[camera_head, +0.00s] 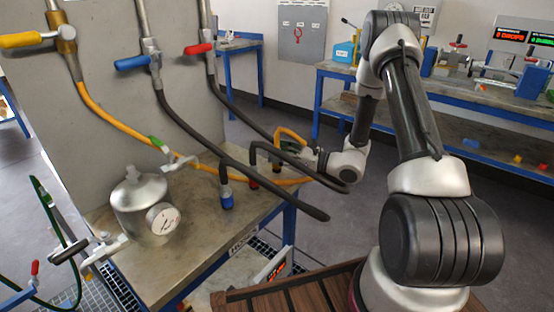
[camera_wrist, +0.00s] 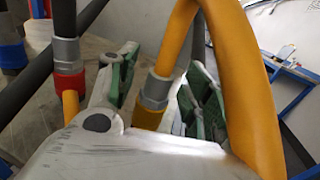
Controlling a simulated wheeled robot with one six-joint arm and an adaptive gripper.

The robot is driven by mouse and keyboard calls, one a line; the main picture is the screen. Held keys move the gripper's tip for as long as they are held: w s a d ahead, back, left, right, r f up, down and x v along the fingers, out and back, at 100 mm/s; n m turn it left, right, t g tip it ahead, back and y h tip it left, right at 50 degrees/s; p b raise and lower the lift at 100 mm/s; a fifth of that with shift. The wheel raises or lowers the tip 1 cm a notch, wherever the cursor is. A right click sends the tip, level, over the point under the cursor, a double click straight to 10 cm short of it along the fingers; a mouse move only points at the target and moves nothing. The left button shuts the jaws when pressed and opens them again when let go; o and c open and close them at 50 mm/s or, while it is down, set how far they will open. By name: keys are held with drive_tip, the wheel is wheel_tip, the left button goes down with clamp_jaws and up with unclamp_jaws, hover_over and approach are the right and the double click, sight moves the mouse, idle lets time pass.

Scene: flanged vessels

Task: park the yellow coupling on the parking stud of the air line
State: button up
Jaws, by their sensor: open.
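The yellow coupling (camera_wrist: 153,92) has a grey collar and a yellow sleeve. In the wrist view it stands between the green-padded fingers of my gripper (camera_wrist: 162,80), which is open around it. Its yellow hose (camera_wrist: 245,85) arches up and over to the right. In the head view my gripper (camera_head: 315,157) is at the far right end of the bench, beside the bend of the yellow hose (camera_head: 291,132). The coupling's lower end is partly hidden by my gripper body. I cannot make out the parking stud of the air line.
The red coupling (camera_wrist: 68,82) and blue coupling (camera_wrist: 12,45) stand left of my gripper on dark hoses. A metal vessel with a gauge (camera_head: 163,218) stands on the bench (camera_head: 190,262). Hoses from the yellow, blue and red valves cross above the bench.

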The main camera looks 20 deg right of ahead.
sight(278, 148)
drive_tip(key=shift+w+a, duration=0.15)
clamp_jaws()
wheel_tip(278, 148, up, 10)
drive_tip(key=shift+f, duration=3.1)
